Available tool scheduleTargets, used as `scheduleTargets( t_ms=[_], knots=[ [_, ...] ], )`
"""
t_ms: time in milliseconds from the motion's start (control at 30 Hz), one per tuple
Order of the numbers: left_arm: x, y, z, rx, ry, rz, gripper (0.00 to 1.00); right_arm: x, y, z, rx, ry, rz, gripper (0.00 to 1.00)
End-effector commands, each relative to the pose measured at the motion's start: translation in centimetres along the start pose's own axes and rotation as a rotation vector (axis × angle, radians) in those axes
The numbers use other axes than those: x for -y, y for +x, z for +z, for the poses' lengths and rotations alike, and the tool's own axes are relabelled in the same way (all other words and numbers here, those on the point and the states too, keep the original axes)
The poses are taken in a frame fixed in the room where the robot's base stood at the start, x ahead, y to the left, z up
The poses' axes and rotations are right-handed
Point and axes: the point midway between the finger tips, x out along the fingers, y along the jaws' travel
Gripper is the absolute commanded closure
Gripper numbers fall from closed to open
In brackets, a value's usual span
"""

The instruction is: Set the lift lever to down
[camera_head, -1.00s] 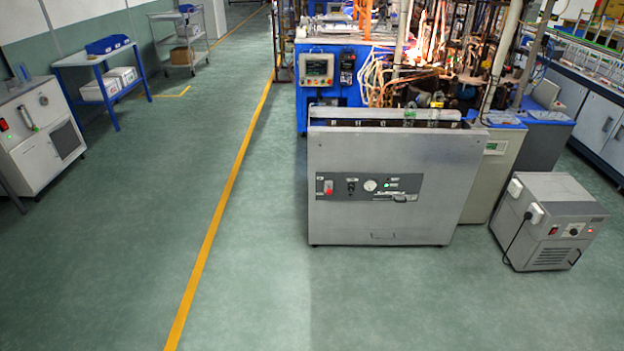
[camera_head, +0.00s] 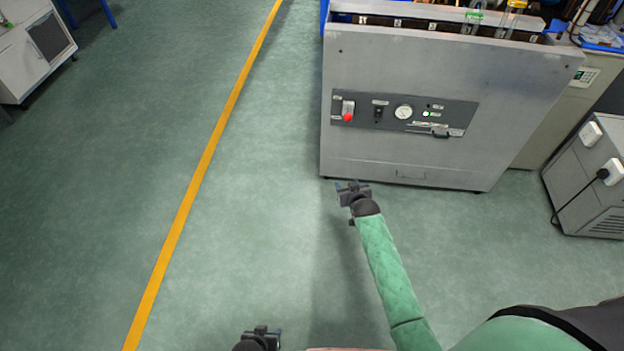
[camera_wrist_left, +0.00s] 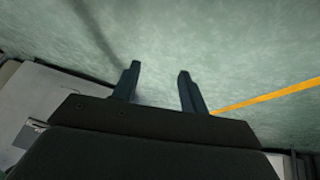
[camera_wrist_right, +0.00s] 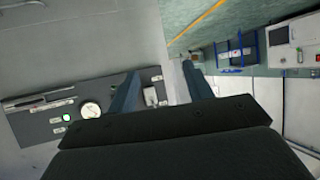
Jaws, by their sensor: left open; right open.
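The grey cabinet (camera_head: 440,75) has a dark control panel (camera_head: 460,112) on its front. At the panel's left end is a lever with a red knob (camera_head: 348,117) on a pale plate. The knob appears near the plate's lower end; I cannot read its labels. My right gripper (camera_head: 354,187) is open and empty, below the lever in the head view and apart from the panel. The right wrist view shows the pale plate (camera_wrist_right: 151,96) between its open fingers (camera_wrist_right: 160,70); no red shows there. My left gripper (camera_head: 262,332) is open and empty over the floor; its fingers (camera_wrist_left: 158,72) show apart.
Glass tubes (camera_head: 510,18) stand along the cabinet top. A grey box unit (camera_head: 590,185) stands right.

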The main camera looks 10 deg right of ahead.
Motion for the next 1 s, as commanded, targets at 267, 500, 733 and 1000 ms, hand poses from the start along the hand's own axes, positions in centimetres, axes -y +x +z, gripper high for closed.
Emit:
scheduleTargets(
  t_ms=[267, 500, 733, 1000],
  knots=[
    [-2.0, 3.8, 0.4, -0.127, -0.009, 0.046, 0.56, -3.4, 5.8, -11.6, -0.339, 0.026, 0.042, 0.49],
    [-3.0, 4.2, 0.1, -0.178, -0.016, 0.065, 0.56, -4.7, 6.4, -17.0, -0.474, 0.037, 0.06, 0.49],
    [-3.1, 4.2, -0.1, -0.184, -0.016, 0.067, 0.56, -5.0, 7.5, -18.4, -0.488, 0.038, 0.062, 0.49],
    [-3.0, 4.4, 0.1, -0.184, -0.017, 0.066, 0.56, -5.2, 10.8, -20.0, -0.488, 0.038, 0.061, 0.49]
  ],
)
